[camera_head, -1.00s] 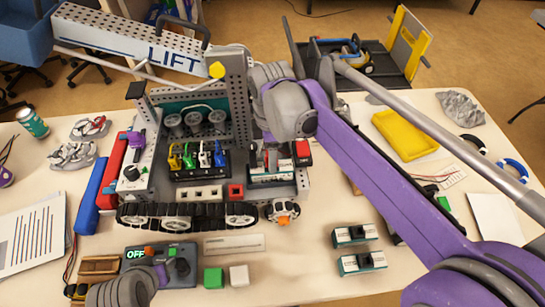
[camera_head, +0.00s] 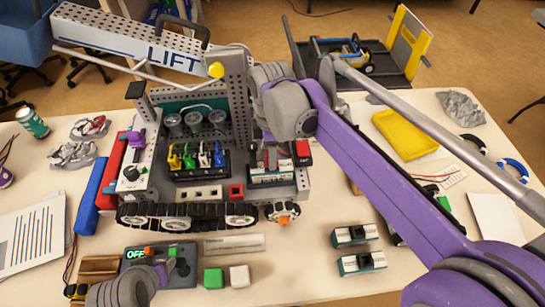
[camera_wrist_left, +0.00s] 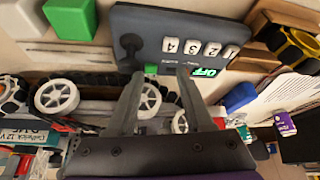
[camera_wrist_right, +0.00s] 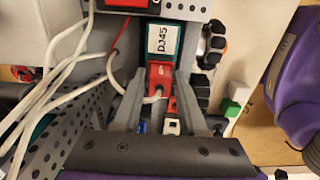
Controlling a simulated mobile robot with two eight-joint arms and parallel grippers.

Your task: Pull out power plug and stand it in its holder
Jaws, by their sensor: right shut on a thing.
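The red power plug (camera_wrist_right: 158,76) sits at the end of a battery labelled DJ45 (camera_wrist_right: 163,42) in the right wrist view, with a pale cable by it. My right gripper (camera_wrist_right: 160,88) is shut on the plug, one finger on each side. In the head view my right gripper (camera_head: 270,158) is over the battery (camera_head: 271,177) on the tracked robot, and the plug is mostly hidden there. My left gripper (camera_wrist_left: 160,74) is open and empty by the control box (camera_wrist_left: 180,38) that reads OFF. I cannot tell which thing is the plug's holder.
The tracked robot (camera_head: 185,215) has several coloured plugs (camera_head: 198,156) and a lift arm (camera_head: 140,42). Green (camera_head: 213,278) and white (camera_head: 239,276) cubes and two spare batteries (camera_head: 355,235) lie in front. A yellow tray (camera_head: 405,135) is at right.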

